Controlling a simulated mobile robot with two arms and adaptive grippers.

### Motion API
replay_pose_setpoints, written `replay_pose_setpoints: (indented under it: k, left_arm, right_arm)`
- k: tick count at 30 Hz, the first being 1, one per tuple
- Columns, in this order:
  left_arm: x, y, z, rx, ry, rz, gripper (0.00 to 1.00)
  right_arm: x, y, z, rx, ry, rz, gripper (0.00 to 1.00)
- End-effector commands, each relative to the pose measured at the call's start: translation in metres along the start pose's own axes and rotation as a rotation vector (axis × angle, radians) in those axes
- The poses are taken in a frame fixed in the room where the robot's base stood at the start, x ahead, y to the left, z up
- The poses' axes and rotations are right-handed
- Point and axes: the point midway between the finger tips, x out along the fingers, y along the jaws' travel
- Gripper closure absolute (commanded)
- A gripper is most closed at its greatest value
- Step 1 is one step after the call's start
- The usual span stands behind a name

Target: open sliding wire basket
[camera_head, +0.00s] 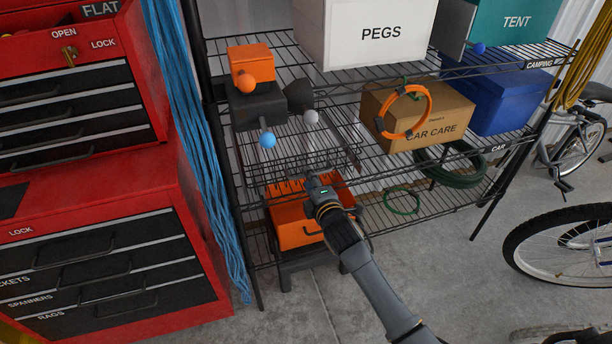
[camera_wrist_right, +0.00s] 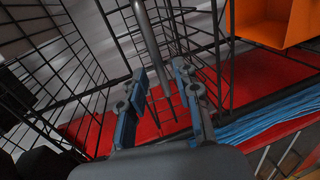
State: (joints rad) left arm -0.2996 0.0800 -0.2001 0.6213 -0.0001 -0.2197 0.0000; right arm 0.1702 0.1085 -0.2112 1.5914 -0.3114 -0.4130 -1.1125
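The wire basket (camera_head: 262,165) hangs in the shelf rack at the left of the middle level, with dark wire mesh sides. How far it is pulled out is hard to tell. My right gripper (camera_head: 313,180) is at the basket's front, low and in front of the mesh. In the right wrist view, its two fingers (camera_wrist_right: 160,75) stand apart with a gap between them. A thin grey rod (camera_wrist_right: 147,35) shows between and beyond the fingers; contact cannot be told. Black wire mesh (camera_wrist_right: 48,62) fills the left of that view. My left gripper is not in view.
An orange bin (camera_head: 290,236) sits below the basket. A red tool cabinet (camera_head: 110,190) and blue rope (camera_head: 190,140) stand left. A cardboard car care box (camera_head: 445,105) sits right of the basket. A bicycle wheel (camera_head: 515,240) is at right. Floor in front is partly clear.

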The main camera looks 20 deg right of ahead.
Motion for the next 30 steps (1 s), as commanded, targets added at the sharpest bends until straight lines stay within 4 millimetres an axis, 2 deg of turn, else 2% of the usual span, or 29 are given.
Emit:
replay_pose_setpoints:
  k: [3, 7, 18, 23, 30]
  left_arm:
    - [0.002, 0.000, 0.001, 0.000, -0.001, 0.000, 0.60]
    - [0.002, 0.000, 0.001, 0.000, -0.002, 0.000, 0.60]
    - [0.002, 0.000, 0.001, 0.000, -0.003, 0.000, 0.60]
    - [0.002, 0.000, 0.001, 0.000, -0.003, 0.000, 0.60]
    - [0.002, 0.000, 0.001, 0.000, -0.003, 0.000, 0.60]
  right_arm:
    - [0.018, 0.000, 0.000, 0.002, 0.000, 0.001, 0.68]
    - [0.028, 0.000, 0.000, 0.003, 0.000, 0.000, 0.68]
    - [0.032, 0.000, 0.000, 0.002, 0.000, 0.000, 0.68]
    - [0.032, 0.000, 0.000, 0.002, 0.000, 0.000, 1.00]
    - [0.032, 0.000, 0.000, 0.002, 0.000, 0.000, 1.00]
